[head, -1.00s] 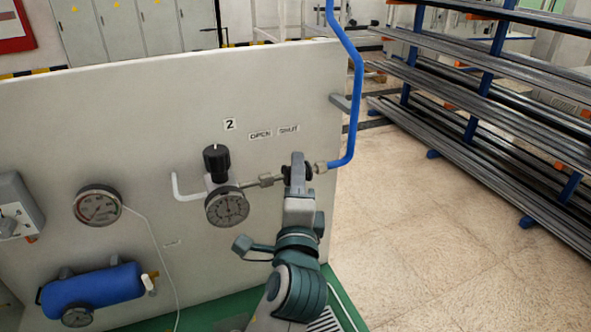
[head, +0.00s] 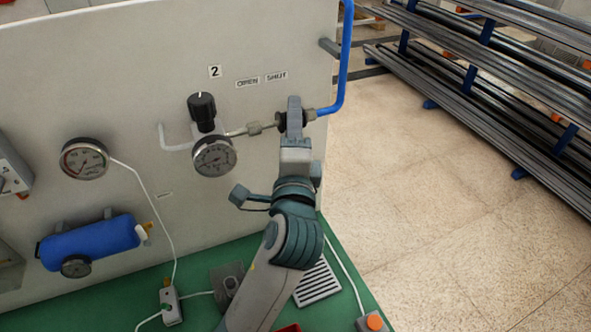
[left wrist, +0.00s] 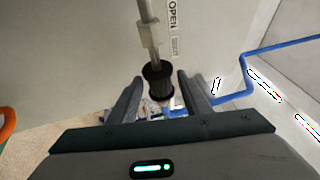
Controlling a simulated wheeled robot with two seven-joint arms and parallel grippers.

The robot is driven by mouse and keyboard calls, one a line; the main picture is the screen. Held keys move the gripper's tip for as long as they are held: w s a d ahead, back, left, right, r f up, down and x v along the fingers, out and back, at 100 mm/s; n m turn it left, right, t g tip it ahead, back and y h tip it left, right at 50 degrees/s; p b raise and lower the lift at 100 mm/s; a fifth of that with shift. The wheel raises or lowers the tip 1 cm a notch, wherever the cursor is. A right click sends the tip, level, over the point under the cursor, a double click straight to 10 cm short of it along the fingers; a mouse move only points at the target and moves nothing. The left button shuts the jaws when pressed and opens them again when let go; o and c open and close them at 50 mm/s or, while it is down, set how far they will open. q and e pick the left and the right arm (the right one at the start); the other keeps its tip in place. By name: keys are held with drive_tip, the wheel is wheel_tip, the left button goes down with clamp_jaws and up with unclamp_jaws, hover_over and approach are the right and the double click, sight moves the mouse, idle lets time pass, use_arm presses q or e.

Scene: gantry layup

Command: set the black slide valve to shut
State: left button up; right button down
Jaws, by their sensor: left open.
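The black slide valve (head: 281,119) is a short dark sleeve on the metal pipe line, below and right of the OPEN label (head: 247,83) and SHUT label (head: 276,76). My left gripper (head: 294,104) is at the valve and partly covers it in the head view. In the left wrist view, the black sleeve (left wrist: 158,80) lies between the two spread fingers (left wrist: 158,92), with gaps showing on both sides. The gripper is open. I cannot tell exactly where the sleeve lies against the labels. My right gripper is not in view.
A gauge (head: 214,156) and black knob (head: 202,110) sit left of the valve. A blue pipe (head: 343,70) rises at the right. A blue cylinder (head: 95,243) is mounted lower left. Pipe racks (head: 480,90) stand beyond clear floor at the right.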

use_arm(q)
drive_tip(key=s+f, duration=0.2)
drive_tip(key=s, duration=1.4)
drive_tip(key=shift+s+d+f, duration=0.15)
drive_tip(key=shift+d+f, duration=0.05)
drive_tip(key=shift+f, duration=0.15)
drive_tip(key=shift+s, duration=0.1)
